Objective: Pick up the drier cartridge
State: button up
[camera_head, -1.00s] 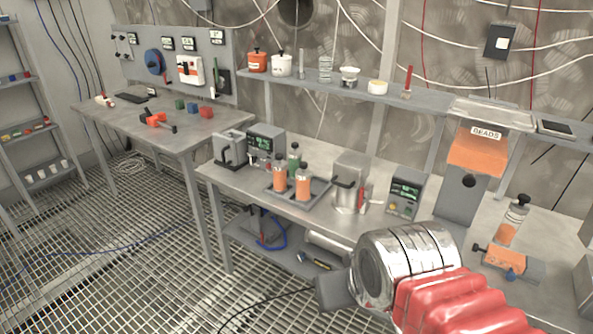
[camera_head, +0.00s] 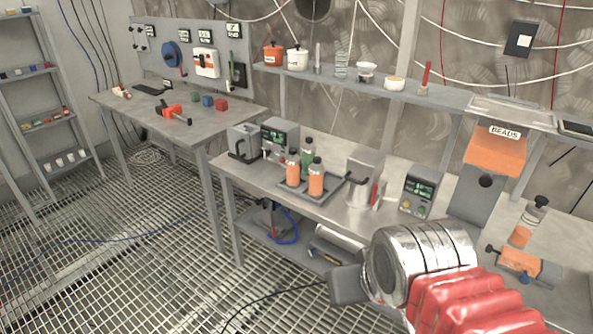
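Several clear cartridges with dark caps stand in the bench view. Two with orange filling, a left one (camera_head: 293,168) and a right one (camera_head: 316,178), stand upright in a grey tray (camera_head: 325,197) on the bench. One with green filling (camera_head: 307,160) stands behind them. Another cartridge with orange filling (camera_head: 522,232) stands tilted at the orange fixture (camera_head: 518,262) on the right. I cannot tell which is the drier cartridge. My gripper (camera_head: 346,286) shows only as a dark grey block beside my chrome wrist, in front of the bench and apart from the cartridges. Its fingers cannot be made out.
A metal canister (camera_head: 364,180) and a meter (camera_head: 418,195) stand right of the tray. A BEADS hopper (camera_head: 490,150) stands farther right. A box with a display (camera_head: 280,140) is behind the tray. A lower shelf (camera_head: 300,252) holds a blue hose. Grated floor is open at left.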

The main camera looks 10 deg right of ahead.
aim_at(293, 161)
jog(key=z, duration=0.05)
jog(key=k, duration=0.6)
jog(key=u, duration=0.45)
jog(key=i, duration=0.6)
jog(key=u, duration=0.7)
jog(key=i, duration=1.65)
jog(key=z, duration=0.4)
